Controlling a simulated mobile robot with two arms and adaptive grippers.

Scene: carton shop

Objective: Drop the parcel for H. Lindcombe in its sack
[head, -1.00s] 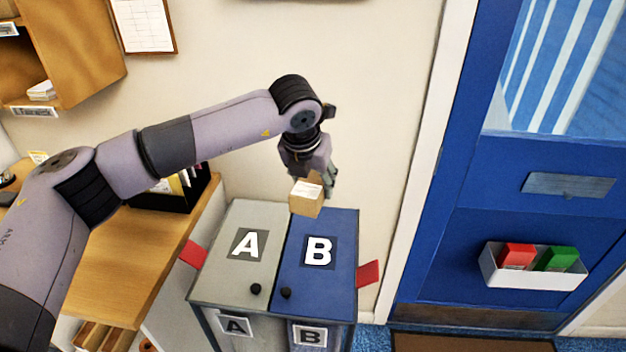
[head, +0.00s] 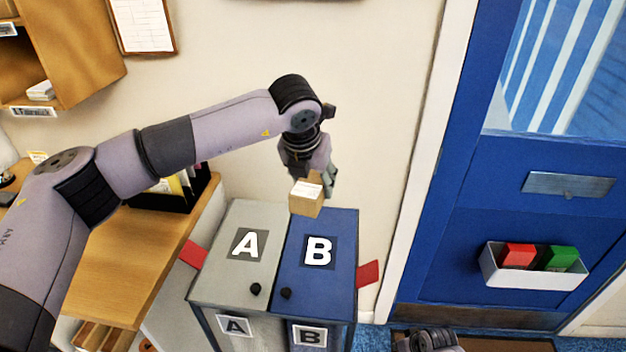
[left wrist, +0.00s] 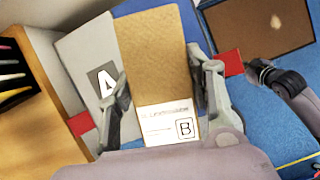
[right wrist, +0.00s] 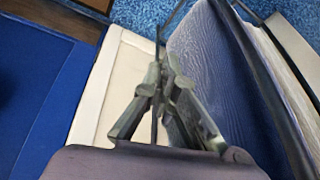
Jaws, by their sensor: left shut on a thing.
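My left gripper (head: 318,178) is shut on a small brown cardboard parcel (head: 305,205), held above the back of the two lids. The parcel (left wrist: 155,60) has a white label (left wrist: 168,122) with a boxed letter B; its smaller print is unreadable. The grey lid A (head: 232,268) and blue lid B (head: 315,285) are both down, each with a black knob and a red side tab. Any sacks below are hidden. My right gripper's fingertips (right wrist: 160,78) meet in the right wrist view, with nothing visible between them.
A wooden counter (head: 125,265) with a black file holder (head: 180,200) stands left of the lids. A blue door (head: 450,250) with a white tray (head: 535,280) holding red and green blocks is at right. A mat (head: 510,342) lies before the door.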

